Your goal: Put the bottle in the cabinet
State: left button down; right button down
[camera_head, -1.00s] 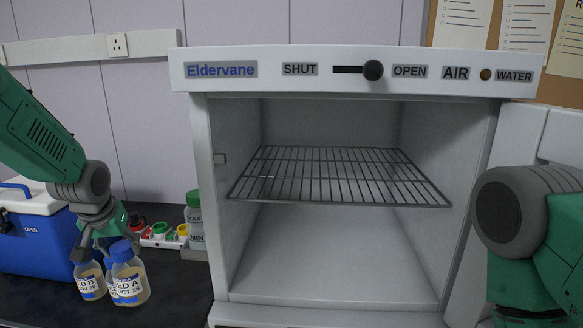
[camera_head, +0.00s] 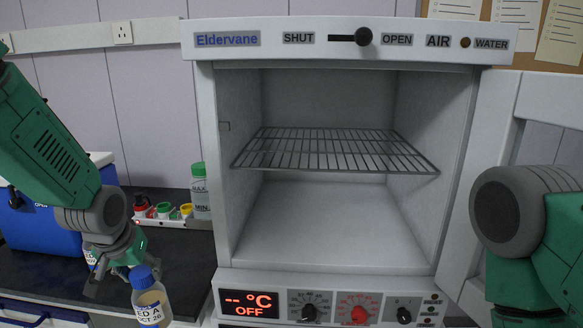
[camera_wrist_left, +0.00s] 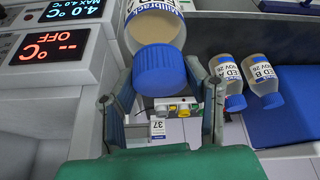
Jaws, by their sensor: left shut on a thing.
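The bottle (camera_head: 150,303), with a blue cap, tan contents and a white and blue label ending "A OCT 26", is at the lower left in the head view. My left gripper (camera_head: 122,277) is shut on it near the cap. In the left wrist view the bottle (camera_wrist_left: 158,70) is between the two fingers of the left gripper (camera_wrist_left: 162,88). The Eldervane cabinet (camera_head: 207,150) stands open in the centre, with a wire shelf (camera_head: 335,152) and an empty interior. Its door (camera_head: 490,150) is swung out to the right. My right arm shows at right; its gripper is out of view.
Two similar bottles (camera_wrist_left: 227,80) (camera_wrist_left: 264,78) stand beside the blue cooler (camera_wrist_left: 285,118). The control panel (camera_head: 330,303) sits below the opening, reading OFF.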

pick_arm(q)
jog(key=s+d+f+b, duration=0.3)
jog(key=s+f, duration=0.4)
jog(key=s, duration=0.1)
jog(key=s+d+f+m+b, duration=0.1)
jog(key=s+d+f+b, duration=0.2)
jog(key=s+f, duration=0.5)
jog(key=shift+s+d+m, duration=0.3)
jog(key=shift+d, duration=0.25)
